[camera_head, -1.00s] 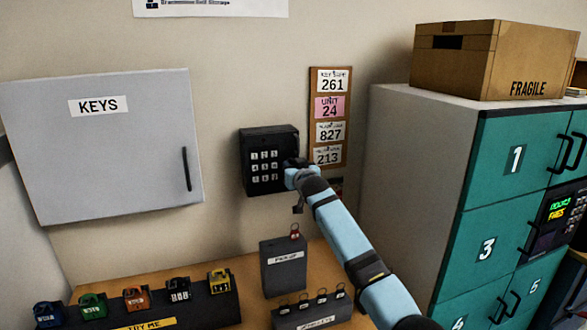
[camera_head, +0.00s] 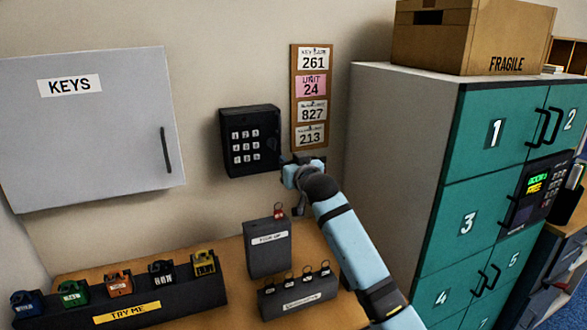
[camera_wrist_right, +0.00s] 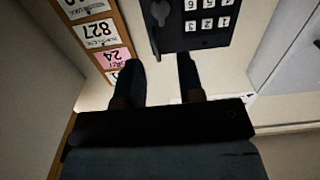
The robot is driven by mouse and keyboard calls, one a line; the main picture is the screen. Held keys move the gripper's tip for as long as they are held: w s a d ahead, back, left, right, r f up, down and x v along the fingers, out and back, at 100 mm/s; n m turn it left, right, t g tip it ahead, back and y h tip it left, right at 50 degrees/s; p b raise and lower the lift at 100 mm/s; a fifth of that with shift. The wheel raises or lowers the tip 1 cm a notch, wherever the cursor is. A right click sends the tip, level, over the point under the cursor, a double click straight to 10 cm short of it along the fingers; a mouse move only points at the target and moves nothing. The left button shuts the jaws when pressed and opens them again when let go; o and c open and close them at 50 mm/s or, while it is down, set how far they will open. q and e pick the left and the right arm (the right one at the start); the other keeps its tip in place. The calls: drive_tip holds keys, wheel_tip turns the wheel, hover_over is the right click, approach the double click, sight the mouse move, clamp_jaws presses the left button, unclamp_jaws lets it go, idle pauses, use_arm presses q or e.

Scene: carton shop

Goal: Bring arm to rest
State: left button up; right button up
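My right arm comes up from the lower right in the head view. Its gripper (camera_head: 291,161) is just off the lower right corner of the black keypad box (camera_head: 249,141) on the wall. In the right wrist view its two dark fingers (camera_wrist_right: 163,75) stand apart, with bare wall between them and nothing held. The keypad (camera_wrist_right: 204,24) is beyond the fingertips there, apart from them as far as I can see. My left gripper is not in view.
A grey KEYS cabinet (camera_head: 90,125) hangs at left. A note board (camera_head: 310,95) is above the gripper. Teal lockers (camera_head: 470,190) stand right, with a FRAGILE carton (camera_head: 490,35) on top. The bench below holds a padlock rack (camera_head: 125,312) and two small grey holders (camera_head: 268,250).

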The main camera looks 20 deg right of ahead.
drive_tip(key=shift+s, duration=0.75)
drive_tip(key=shift+f, duration=0.1)
drive_tip(key=s+f+g, duration=0.6)
drive_tip(key=s+f, duration=1.4)
drive_tip(key=f, duration=0.1)
drive_tip(key=s+f+g, duration=0.3)
drive_tip(key=s, duration=0.7)
drive_tip(key=s+a+f+n+g, duration=0.1)
drive_tip(key=s+f+g, duration=0.15)
drive_tip(key=s, duration=0.85)
drive_tip(key=s+f+g, duration=0.2)
drive_tip(key=s+g, duration=0.1)
drive_tip(key=s, duration=0.7)
drive_tip(key=w+a+f+t+y+p, duration=0.1)
drive_tip(key=w+a+f+t, duration=0.1)
drive_tip(key=f, duration=0.3)
drive_tip(key=w+a+f+n+t+y+p, duration=0.1)
drive_tip(key=w+a+f+t, duration=0.2)
drive_tip(key=a+f+t, duration=0.1)
drive_tip(key=shift+w+a+f+t, duration=0.3)
drive_tip(key=shift+f+t, duration=0.35)
drive_tip(key=shift+f, duration=0.35)
